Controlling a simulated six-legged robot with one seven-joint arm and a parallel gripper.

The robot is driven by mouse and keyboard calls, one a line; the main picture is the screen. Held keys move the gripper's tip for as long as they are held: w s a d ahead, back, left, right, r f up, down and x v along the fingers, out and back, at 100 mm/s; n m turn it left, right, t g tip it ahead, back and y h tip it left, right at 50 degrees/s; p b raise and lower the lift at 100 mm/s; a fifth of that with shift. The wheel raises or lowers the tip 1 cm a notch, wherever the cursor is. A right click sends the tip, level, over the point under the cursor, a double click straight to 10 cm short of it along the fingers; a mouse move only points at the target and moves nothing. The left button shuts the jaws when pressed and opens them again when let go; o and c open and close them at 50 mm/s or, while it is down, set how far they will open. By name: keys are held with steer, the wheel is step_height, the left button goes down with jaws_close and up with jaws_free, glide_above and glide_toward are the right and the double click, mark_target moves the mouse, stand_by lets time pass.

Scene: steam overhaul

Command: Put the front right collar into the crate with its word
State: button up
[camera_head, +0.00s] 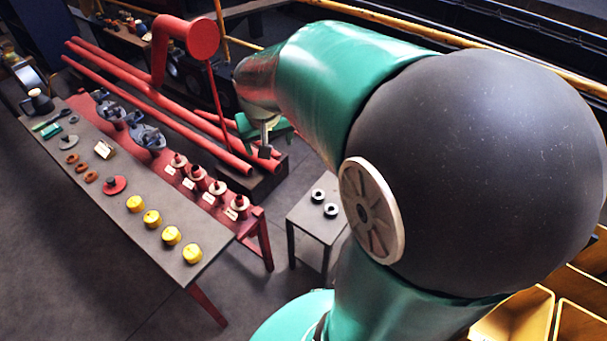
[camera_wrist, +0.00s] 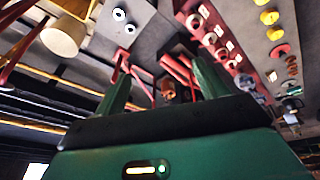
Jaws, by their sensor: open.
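Two small dark-and-pale ring-shaped parts, which look like collars, stand on a small grey table: the rear one (camera_head: 318,195) and the front right one (camera_head: 331,210). Both also show near the top of the wrist view, as a ring (camera_wrist: 119,14) and a second ring (camera_wrist: 130,28). My gripper (camera_head: 265,135) is open and empty, in the air behind and left of that table. Its two green fingers (camera_wrist: 162,80) are spread apart in the wrist view. Yellow crates (camera_head: 520,318) stand at the lower right, partly hidden by my arm. No words on them are readable.
A red bench (camera_head: 258,212) holds several red-and-white parts with white tags, too small to read. A long grey table (camera_head: 190,290) at left carries yellow caps, rings and tools. Red pipes (camera_head: 160,100) lie behind. Grey floor is open between the long table and small table.

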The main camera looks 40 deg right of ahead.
steer(key=w+d+f+m+g+y, duration=0.1)
steer(key=w+d+f+m, duration=0.15)
steer(key=d+f, duration=0.95)
steer(key=w+d+f+m+g, duration=0.1)
steer(key=d+f+m+g, duration=0.15)
steer(key=d+f, duration=1)
steer(key=shift+m+t+y, duration=0.25)
steer(key=shift+m+y, duration=0.25)
steer(key=shift+m, duration=0.1)
steer(key=shift+s+a+f, duration=0.1)
steer(key=shift+s+f, duration=0.3)
steer(key=shift+f, duration=3.7)
steer(key=shift+s+d+f, duration=0.1)
steer(key=shift+s+f, duration=0.25)
steer(key=shift+f, duration=3.8)
steer(key=shift+s+a+f, duration=0.1)
steer(key=shift+s+f, duration=0.3)
steer(key=shift+f, duration=3.7)
steer(key=c, duration=1.3)
steer(key=shift+c, duration=1.2)
steer(key=shift+r, duration=0.15)
